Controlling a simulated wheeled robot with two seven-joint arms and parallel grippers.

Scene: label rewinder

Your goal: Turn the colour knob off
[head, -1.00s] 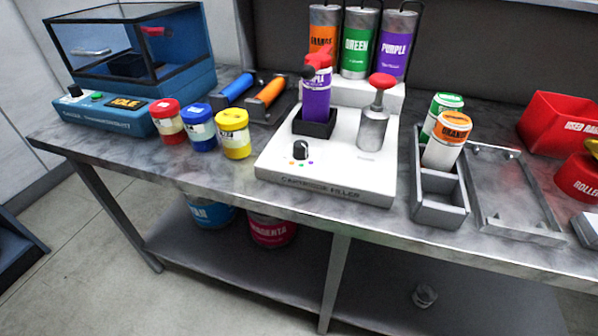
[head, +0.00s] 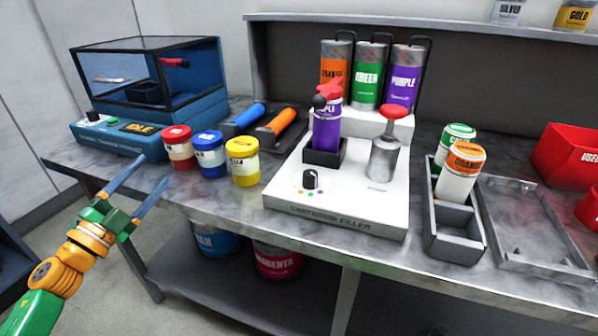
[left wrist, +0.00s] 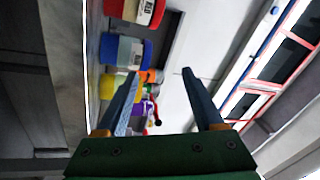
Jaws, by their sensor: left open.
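The colour knob (head: 310,180) is a small black knob with a pale mark, on the front left of the white cartridge filler (head: 340,215). Small coloured dots lie around its base. A purple cartridge (head: 326,130) stands in the filler's black socket, left of a red-topped plunger (head: 385,150). My left gripper (head: 142,182) is open and empty, in front of the bench's left end, well left of the knob. Its two blue fingers also show in the left wrist view (left wrist: 160,90). My right gripper is not in view.
Red (head: 179,150), blue (head: 211,157) and yellow (head: 243,163) jars stand between my left gripper and the filler. A blue machine with a glass cover (head: 150,75) is behind them. A grey tray (head: 457,245) with two cartridges stands right of the filler.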

